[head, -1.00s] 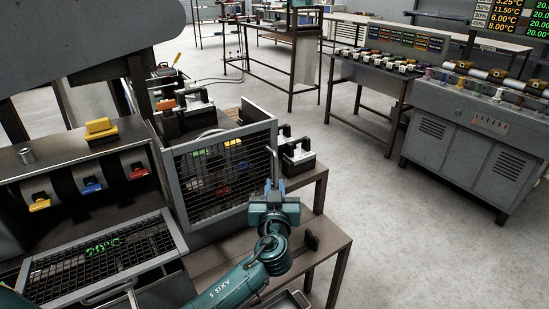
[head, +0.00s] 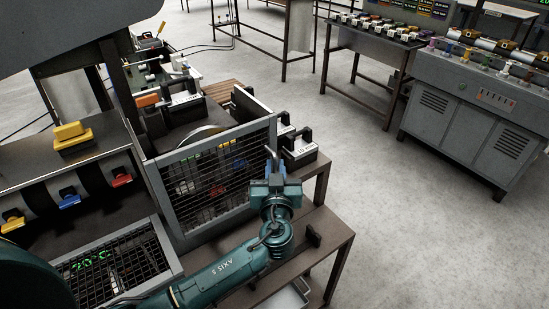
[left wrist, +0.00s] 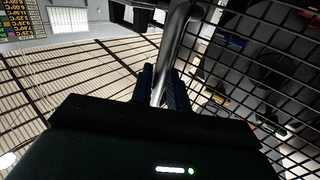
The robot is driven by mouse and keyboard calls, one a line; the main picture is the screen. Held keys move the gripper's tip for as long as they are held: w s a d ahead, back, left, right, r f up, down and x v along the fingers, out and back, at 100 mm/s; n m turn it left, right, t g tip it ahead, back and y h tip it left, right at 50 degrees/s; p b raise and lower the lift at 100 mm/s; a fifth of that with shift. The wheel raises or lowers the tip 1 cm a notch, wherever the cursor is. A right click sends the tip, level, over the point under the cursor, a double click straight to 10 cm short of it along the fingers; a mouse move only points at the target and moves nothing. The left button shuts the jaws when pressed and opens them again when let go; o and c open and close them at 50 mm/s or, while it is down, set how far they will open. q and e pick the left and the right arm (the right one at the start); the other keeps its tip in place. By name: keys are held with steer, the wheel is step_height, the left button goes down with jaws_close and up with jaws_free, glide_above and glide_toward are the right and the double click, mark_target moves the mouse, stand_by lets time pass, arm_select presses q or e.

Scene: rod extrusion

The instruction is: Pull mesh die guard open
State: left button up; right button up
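The mesh die guard (head: 215,182) is a grey-framed black wire panel at the front of the die bay, and coloured parts show through it. Its mesh fills the right of the left wrist view (left wrist: 262,75). My left gripper (head: 272,168) is at the guard's right edge. In the left wrist view, the grey bar handle (left wrist: 178,45) passes between the two blue fingers of the left gripper (left wrist: 161,88). The fingers look closed on the bar. The handle's lower end is hidden behind the gripper body. My right gripper is not seen.
A yellow block (head: 71,134) sits on the machine at left. A lower mesh panel (head: 115,262) lies below it. Black-handled boxes (head: 300,148) stand right of the guard on a brown bench (head: 330,238). Open floor (head: 440,240) lies to the right.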

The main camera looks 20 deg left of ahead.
arm_select(q)
steer(key=shift+w, duration=0.1)
steer(key=shift+c, duration=0.4)
jaws_close()
